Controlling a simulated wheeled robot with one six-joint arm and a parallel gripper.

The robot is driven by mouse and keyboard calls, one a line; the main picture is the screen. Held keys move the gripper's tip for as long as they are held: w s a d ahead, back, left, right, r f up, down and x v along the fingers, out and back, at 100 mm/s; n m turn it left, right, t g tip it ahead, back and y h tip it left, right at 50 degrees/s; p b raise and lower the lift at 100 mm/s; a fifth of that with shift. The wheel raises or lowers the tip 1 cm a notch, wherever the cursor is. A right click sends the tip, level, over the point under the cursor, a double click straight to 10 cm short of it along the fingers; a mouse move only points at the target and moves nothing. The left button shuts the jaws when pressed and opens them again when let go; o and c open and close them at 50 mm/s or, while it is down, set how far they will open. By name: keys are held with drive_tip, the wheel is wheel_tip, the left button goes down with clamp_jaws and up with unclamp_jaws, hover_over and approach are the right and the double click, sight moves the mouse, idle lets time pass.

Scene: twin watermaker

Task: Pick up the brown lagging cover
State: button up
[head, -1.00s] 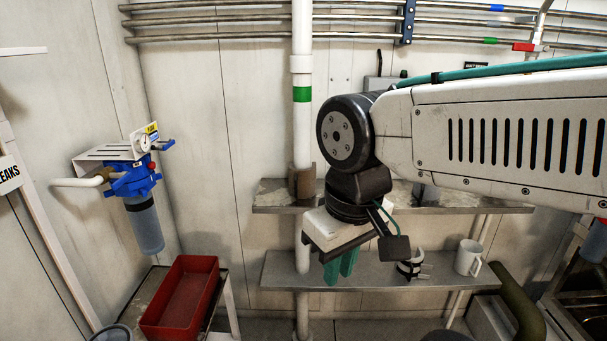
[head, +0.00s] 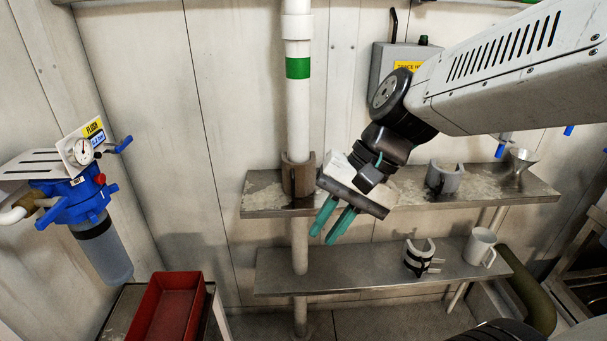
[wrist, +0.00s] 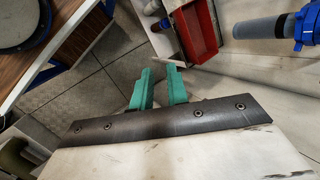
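The brown lagging cover (head: 298,176) is a short curved half-shell at the left end of the upper shelf (head: 400,190). It stands upright against the white pipe with the green band (head: 299,110); I cannot tell how far it wraps around. My gripper (head: 328,230) is just right of the cover and in front of the shelf, with its green fingers pointing down and left. The fingers are apart and empty, as the wrist view (wrist: 158,88) also shows. The cover is not visible in the wrist view.
A grey half-shell (head: 443,180) and a metal funnel-like piece (head: 516,170) stand farther right on the upper shelf. The lower shelf (head: 320,272) holds a strapped white half-shell (head: 418,258) and a white mug (head: 480,247). A red tray (head: 167,305) and blue filter unit (head: 75,195) are at left.

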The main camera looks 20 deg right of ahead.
drive_tip(key=w+a+f+m+t+y, duration=0.2)
drive_tip(key=w+m+y, duration=0.2)
drive_tip(key=w+m, duration=0.3)
drive_tip(key=m+t+h, duration=0.2)
drive_tip(key=m+t, duration=0.6)
drive_tip(key=m, duration=0.7)
approach(294, 186)
drive_tip(key=x, duration=0.5)
drive_tip(key=shift+m, duration=0.3)
drive_tip(key=x, duration=0.7)
drive_tip(key=shift+w+a+f, duration=0.1)
drive_tip(key=shift+w+f, duration=0.15)
drive_tip(key=shift+w, duration=0.05)
drive_tip(key=shift+y, duration=0.3)
clamp_jaws()
